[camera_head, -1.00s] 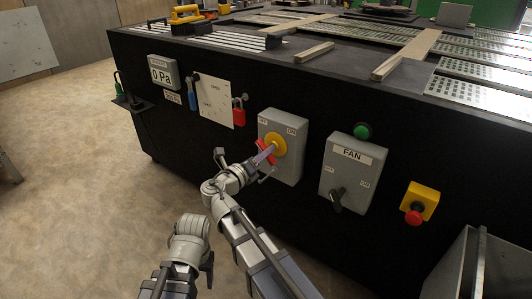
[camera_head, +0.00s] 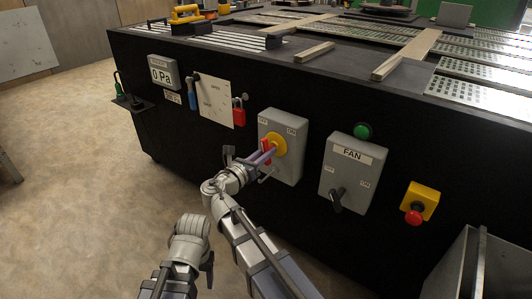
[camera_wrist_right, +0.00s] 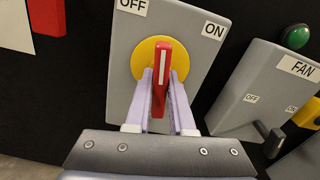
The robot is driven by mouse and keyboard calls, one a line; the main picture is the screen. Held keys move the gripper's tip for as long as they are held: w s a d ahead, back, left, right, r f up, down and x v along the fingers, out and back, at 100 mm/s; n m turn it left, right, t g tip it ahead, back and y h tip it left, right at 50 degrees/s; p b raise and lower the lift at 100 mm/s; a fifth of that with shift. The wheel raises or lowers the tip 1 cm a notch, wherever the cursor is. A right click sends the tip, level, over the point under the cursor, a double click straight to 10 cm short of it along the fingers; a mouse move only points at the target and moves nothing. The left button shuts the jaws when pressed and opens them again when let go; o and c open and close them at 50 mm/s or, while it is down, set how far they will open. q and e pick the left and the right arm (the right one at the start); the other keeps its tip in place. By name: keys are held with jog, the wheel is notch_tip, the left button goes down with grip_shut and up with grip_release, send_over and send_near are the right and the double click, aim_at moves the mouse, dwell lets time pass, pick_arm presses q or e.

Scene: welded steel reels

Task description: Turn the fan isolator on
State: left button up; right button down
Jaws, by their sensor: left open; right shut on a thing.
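The rotary isolator is a grey box (camera_head: 292,162) with OFF at its upper left and ON at its upper right. Its yellow disc (camera_head: 281,146) carries a red handle, clear in the right wrist view (camera_wrist_right: 164,70). The handle points up between OFF and ON, somewhat nearer OFF than ON. My right gripper (camera_head: 268,155) is shut on the handle, with a pale finger on each side (camera_wrist_right: 161,100). My left gripper (camera_head: 207,268) hangs low, away from the panel; its fingers are not clearly seen.
To the right is a grey box labelled FAN (camera_head: 352,176) with a black lever (camera_head: 336,201), a green button (camera_head: 362,131) and a red emergency button (camera_head: 414,217). A red padlock (camera_head: 239,113) hangs left of the isolator. The floor at left is clear.

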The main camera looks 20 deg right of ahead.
jog(key=m, duration=0.5)
jog(key=shift+m, duration=0.3)
jog(key=m, duration=0.5)
jog(key=shift+m, duration=0.3)
jog(key=c, duration=0.8)
grip_release()
